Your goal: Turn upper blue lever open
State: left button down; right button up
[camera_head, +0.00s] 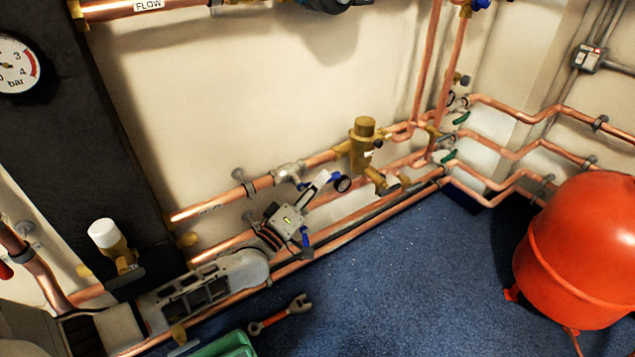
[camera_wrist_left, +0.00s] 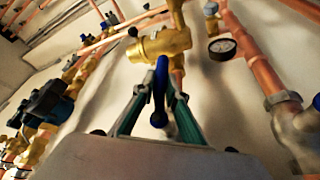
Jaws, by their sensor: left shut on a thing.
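A dark blue lever (camera_wrist_left: 160,84) sits on a brass valve (camera_wrist_left: 160,45) in the left wrist view. The two fingers of my left gripper (camera_wrist_left: 160,100) stand on either side of the lever and are shut on it. The lever's stem runs down between the fingers. In the head view my left gripper (camera_head: 313,188) reaches up from the lower left toward the pipes by the wall. There the gripper largely hides the held lever. Another blue part (camera_head: 304,237) shows just below the gripper body; I cannot tell what it belongs to. My right gripper is not in view.
A round gauge (camera_head: 342,184) is close to the fingertips, and a brass fitting (camera_head: 363,145) rises beyond it. Copper pipes (camera_head: 340,215) run along the wall below. A wrench (camera_head: 281,314) lies on the blue floor. A red tank (camera_head: 578,250) stands right; floor between is clear.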

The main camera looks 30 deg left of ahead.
pick_arm(q)
jog(key=shift+w+r, duration=0.1)
jog(key=shift+r, duration=0.15)
jog(key=c, duration=2)
grip_release()
jog(key=shift+d, duration=0.15)
jog(key=shift+f, duration=0.1)
jog(key=shift+s+f, duration=0.25)
jog(key=shift+s, duration=0.25)
jog(key=v, duration=1.1)
jog(key=shift+r, duration=0.15)
